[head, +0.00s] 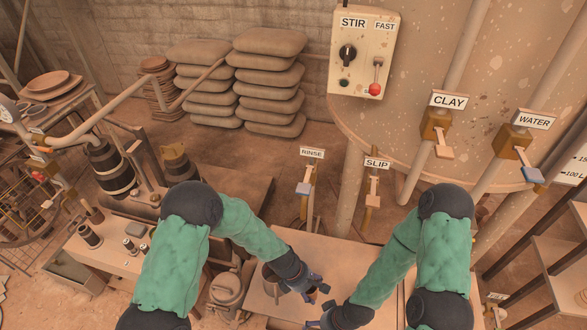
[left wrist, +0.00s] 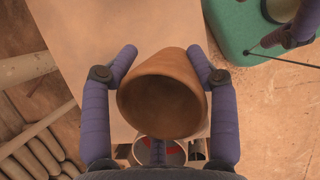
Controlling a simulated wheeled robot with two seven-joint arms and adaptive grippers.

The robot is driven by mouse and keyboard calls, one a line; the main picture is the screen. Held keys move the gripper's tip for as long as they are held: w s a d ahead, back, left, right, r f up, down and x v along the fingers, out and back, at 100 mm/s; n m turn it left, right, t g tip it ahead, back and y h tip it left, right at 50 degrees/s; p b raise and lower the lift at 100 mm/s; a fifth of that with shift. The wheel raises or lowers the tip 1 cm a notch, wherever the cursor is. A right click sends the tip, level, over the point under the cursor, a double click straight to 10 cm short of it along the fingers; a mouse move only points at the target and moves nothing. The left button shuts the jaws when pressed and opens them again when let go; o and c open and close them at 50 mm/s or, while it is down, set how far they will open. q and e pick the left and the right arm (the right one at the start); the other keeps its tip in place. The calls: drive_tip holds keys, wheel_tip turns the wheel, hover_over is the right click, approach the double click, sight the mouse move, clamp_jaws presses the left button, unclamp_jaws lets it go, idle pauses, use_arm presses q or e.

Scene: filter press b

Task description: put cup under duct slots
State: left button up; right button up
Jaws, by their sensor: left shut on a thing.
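The brown clay cup (left wrist: 162,100) fills the middle of the left wrist view, its round mouth facing the camera. My left gripper (left wrist: 164,68) has its two purple fingers on either side of the cup and is shut on it. In the head view my left gripper (head: 316,288) is low at the centre, over the pale table, and mostly hides the cup. My right gripper (head: 318,322) is just below it at the bottom edge, partly cut off, and its opening cannot be judged. I cannot make out any duct slots.
A pale tabletop (head: 345,262) lies under the grippers. The RINSE valve (head: 305,184) and SLIP valve (head: 373,187) rise behind the table. A big tank (head: 440,80) fills the back right. A bench (head: 100,250) stands at the left.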

use_arm(q)
drive_tip(key=shift+w+a+r+m, duration=0.1)
drive_tip(key=shift+w+r+m, duration=0.1)
drive_tip(key=shift+r+m, duration=0.1)
drive_tip(key=w+a+r+m+g, duration=0.1)
drive_tip(key=m, duration=0.1)
drive_tip(key=w+a+r+m, duration=0.1)
drive_tip(key=r+m, duration=0.1)
drive_tip(key=shift+a+r+g+y, duration=0.1)
drive_tip(key=shift+a+g+y, duration=0.2)
drive_tip(key=shift+a+g, duration=0.1)
drive_tip(key=a+m, duration=0.1)
drive_tip(key=w+a+r+m, duration=0.1)
drive_tip(key=a, duration=0.1)
drive_tip(key=a+r+m+g+y, duration=0.1)
drive_tip(key=shift+w+a+r+m, duration=0.15)
drive_tip(key=shift+a+r+m, duration=0.1)
drive_tip(key=shift+m, duration=0.15)
drive_tip(key=a+r+m+y, duration=0.1)
drive_tip(key=a+r+m, duration=0.1)
drive_tip(key=a, duration=0.4)
drive_tip(key=w+a+r+m+g+y, duration=0.1)
drive_tip(key=a+r+m, duration=0.2)
drive_tip(key=a, duration=0.3)
drive_tip(key=w+a+r+m+y, duration=0.1)
drive_tip(key=a+r+m, duration=0.1)
drive_tip(key=a, duration=0.4)
drive_tip(key=shift+r+m, duration=0.25)
drive_tip(key=shift+m, duration=0.35)
drive_tip(key=shift+s, duration=0.1)
